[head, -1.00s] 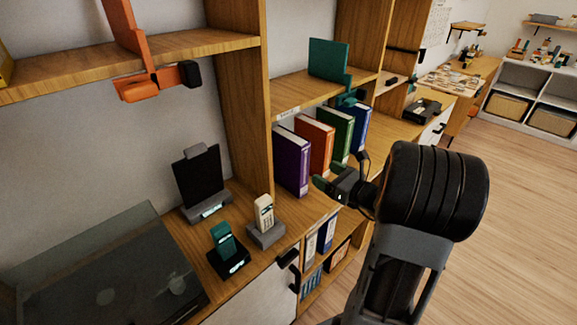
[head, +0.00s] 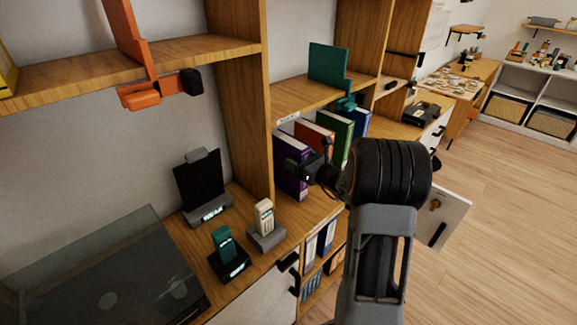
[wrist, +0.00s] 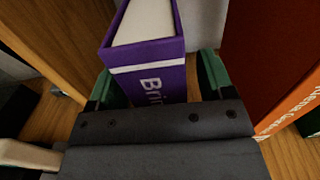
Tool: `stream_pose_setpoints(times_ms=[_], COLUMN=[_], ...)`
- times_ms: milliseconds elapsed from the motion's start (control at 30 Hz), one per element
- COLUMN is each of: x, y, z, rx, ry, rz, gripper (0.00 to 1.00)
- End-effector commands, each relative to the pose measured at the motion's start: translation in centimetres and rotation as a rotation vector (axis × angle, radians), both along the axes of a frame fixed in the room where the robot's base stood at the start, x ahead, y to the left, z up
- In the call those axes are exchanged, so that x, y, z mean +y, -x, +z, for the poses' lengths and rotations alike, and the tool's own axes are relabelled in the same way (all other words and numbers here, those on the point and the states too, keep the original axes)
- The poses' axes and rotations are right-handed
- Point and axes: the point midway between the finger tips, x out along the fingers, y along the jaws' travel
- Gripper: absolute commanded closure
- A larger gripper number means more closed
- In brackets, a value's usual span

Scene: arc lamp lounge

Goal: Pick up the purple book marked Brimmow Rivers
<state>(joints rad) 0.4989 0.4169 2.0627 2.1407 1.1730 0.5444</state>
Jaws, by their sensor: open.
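The purple book (head: 288,148) stands upright at the left end of a row of books in a shelf bay. In the wrist view, its purple spine (wrist: 150,82) shows white lettering starting "Bri"; the rest is hidden by my gripper. My gripper (head: 306,166) is in front of the spine. In the wrist view, its green fingertips (wrist: 156,80) are open, one on each side of the book. I cannot tell whether either finger touches it.
An orange-red book (head: 315,132) stands just right of the purple one, with a green book (head: 336,128) and a blue book beyond. A wooden upright (head: 246,120) rises to the left. A cordless phone (head: 265,217) stands on the counter nearby. The floor on the right is clear.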

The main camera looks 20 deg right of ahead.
Motion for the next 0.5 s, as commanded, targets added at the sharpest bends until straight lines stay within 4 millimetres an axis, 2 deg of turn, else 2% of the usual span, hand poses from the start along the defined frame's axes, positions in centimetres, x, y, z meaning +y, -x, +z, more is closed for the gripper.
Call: stream_pose_setpoints(times_ms=[133, 400, 500], x=[0.44, 0.49, 0.49], y=[-1.04, -1.19, -1.18], z=[-0.02, -0.04, -0.03], rx=[0.001, 0.001, 0.000], ry=[0.000, 0.000, 0.000], rz=[0.000, -0.001, -0.001], gripper=[0.26, 0.26, 0.35])
